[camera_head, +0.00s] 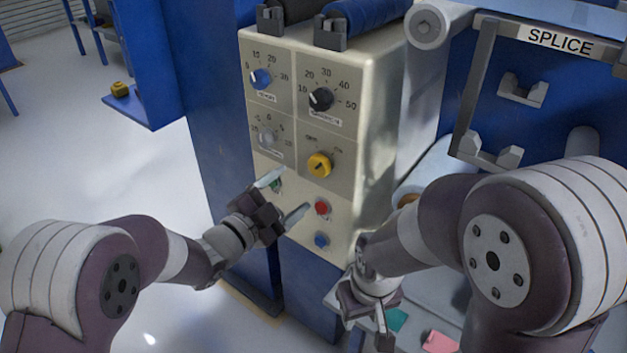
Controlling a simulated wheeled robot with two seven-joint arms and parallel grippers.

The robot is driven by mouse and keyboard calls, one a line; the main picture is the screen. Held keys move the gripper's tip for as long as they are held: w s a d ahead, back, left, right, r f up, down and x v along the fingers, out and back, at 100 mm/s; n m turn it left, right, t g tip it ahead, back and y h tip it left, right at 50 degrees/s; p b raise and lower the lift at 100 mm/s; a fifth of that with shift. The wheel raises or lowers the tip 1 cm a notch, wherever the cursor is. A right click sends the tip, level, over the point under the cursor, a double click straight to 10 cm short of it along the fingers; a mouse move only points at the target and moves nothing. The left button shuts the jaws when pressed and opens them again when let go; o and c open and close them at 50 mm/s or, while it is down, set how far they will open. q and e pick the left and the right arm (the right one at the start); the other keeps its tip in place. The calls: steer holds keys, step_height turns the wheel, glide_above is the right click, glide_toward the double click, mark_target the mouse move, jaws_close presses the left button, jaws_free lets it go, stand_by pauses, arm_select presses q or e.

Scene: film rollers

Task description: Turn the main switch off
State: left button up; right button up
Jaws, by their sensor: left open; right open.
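The cream control panel (341,215) stands upright in the middle of the head view. On it is a yellow rotary knob (319,165) with small labels above it, one at upper left and one at upper right. Its pointer is too small to read surely. My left gripper (284,197) is open and empty in front of the panel's lower left. Its fingers are apart, below and left of the yellow knob, and partly cover a green button (276,185). I cannot tell whether they touch the panel. My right gripper (366,326) is open and low, right of the panel's foot.
A blue knob (260,79), a black knob (320,99) and a grey knob (266,138) sit higher on the panel. A red button (322,207) and a blue button (321,240) sit below the yellow knob. The SPLICE frame (560,41) stands at right.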

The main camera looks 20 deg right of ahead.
mark_target(317, 168)
arm_select(q)
steer(key=x, duration=0.9)
steer(key=shift+d, duration=0.1)
steer(key=c, duration=1.1)
